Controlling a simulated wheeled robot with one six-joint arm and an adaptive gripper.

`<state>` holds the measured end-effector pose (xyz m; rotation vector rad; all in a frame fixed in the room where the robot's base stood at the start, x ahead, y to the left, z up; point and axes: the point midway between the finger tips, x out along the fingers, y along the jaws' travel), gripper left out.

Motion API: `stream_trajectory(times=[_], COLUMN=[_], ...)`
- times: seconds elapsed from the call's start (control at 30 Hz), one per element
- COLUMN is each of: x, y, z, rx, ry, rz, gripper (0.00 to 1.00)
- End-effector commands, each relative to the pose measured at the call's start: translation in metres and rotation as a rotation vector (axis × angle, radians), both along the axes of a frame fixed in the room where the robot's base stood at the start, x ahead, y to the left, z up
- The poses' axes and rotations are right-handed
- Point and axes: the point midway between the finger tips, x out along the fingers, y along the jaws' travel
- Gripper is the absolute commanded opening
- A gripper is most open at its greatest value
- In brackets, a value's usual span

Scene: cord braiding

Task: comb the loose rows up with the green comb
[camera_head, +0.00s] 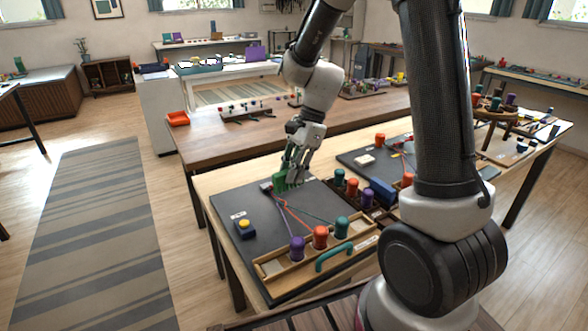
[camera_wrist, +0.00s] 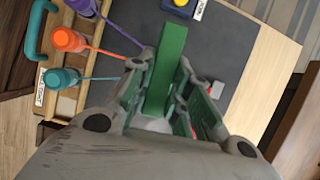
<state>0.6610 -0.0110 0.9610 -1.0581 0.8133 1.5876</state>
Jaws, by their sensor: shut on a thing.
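My gripper (camera_head: 293,178) is shut on the green comb (camera_wrist: 166,72); in the head view the comb (camera_head: 280,182) is held over the far part of the near dark mat. In the wrist view the comb stands out between my fingers (camera_wrist: 168,95). Purple, orange and teal cords run from the purple bobbin (camera_head: 297,248), orange bobbin (camera_head: 320,237) and teal bobbin (camera_head: 342,227) toward the comb. The bobbins stand in a wooden rack (camera_head: 272,268) at the mat's near edge. The rows at the cords' far end are hidden by my gripper and the comb.
A blue box with a yellow button (camera_head: 244,228) sits on the mat (camera_head: 240,200), left. Several spare bobbins (camera_head: 352,187) stand at the mat's right. A teal handle (camera_head: 334,257) is on the rack's front. The mat's middle left is clear.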

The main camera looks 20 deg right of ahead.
Motion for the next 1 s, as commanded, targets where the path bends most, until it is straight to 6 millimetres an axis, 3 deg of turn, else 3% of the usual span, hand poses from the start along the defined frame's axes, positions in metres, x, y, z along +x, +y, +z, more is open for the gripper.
stream_trajectory(times=[0.27, 1.0], x=[0.002, 0.002], y=[0.0, 0.0], z=[-0.008, -0.08], rx=[0.001, 0.001], ry=[0.002, 0.001], rz=[-0.063, -0.061], gripper=[0.0, 0.0])
